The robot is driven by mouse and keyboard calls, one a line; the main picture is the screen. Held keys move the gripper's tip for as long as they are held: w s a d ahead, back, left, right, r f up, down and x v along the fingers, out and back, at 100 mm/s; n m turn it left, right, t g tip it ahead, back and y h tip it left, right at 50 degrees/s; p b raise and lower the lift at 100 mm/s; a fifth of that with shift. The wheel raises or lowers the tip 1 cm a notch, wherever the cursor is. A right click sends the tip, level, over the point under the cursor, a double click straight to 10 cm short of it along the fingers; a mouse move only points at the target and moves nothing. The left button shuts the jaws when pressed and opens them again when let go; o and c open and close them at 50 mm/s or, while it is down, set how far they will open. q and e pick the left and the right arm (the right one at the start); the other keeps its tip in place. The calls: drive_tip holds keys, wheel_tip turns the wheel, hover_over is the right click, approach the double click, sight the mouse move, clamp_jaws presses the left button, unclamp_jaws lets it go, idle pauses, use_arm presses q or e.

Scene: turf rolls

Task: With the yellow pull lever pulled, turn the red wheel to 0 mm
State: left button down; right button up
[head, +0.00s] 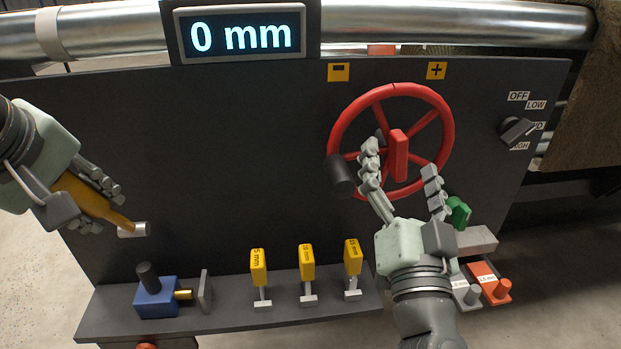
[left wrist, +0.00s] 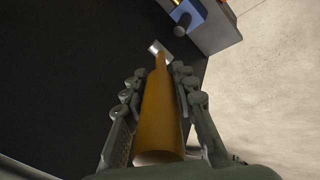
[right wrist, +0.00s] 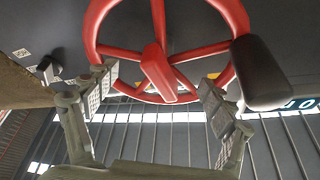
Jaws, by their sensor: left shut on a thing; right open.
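The display (head: 243,35) on top of the dark panel reads 0 mm. The red wheel (head: 436,97) is mounted on the panel, with a red hub (right wrist: 157,72) and a black handle (head: 340,176) at its lower left. My right gripper (head: 402,165) is open in front of the wheel's lower part, its fingers apart on either side of the hub, with nothing held. My left gripper (head: 92,205) is shut on the yellow pull lever (head: 86,197), which also fills the middle of the left wrist view (left wrist: 160,112). The lever's silver end (head: 134,230) points toward the panel.
A blue clamp (head: 155,297) and several yellow tags, including one marked 5 mm (head: 259,267), stand on the lower ledge. A rotary knob (head: 516,131) is at the right. A green part (head: 459,213) and orange block (head: 490,283) sit close to my right gripper. The panel's middle is clear.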

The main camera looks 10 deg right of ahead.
drive_tip(key=shift+n+y, duration=0.7)
drive_tip(key=shift+n, duration=0.5)
drive_tip(key=shift+s+f+n+t+y, duration=0.2)
drive_tip(key=shift+n+t+y, duration=0.2)
drive_tip(key=shift+n, duration=0.3)
drive_tip(key=v, duration=1.2)
drive_tip(key=w+d+n+g+y, duration=0.1)
drive_tip(key=d+n+g+y, duration=0.6)
drive_tip(key=n, duration=1)
drive_tip(key=w+d+n+g+y, duration=0.1)
drive_tip(key=d+n+g+y, duration=0.6)
drive_tip(key=n+y, duration=0.7)
drive_tip(key=d+r+n, duration=0.1)
drive_tip(key=n, duration=0.2)
drive_tip(key=shift+w, duration=0.3)
drive_tip(key=shift+c, duration=0.6)
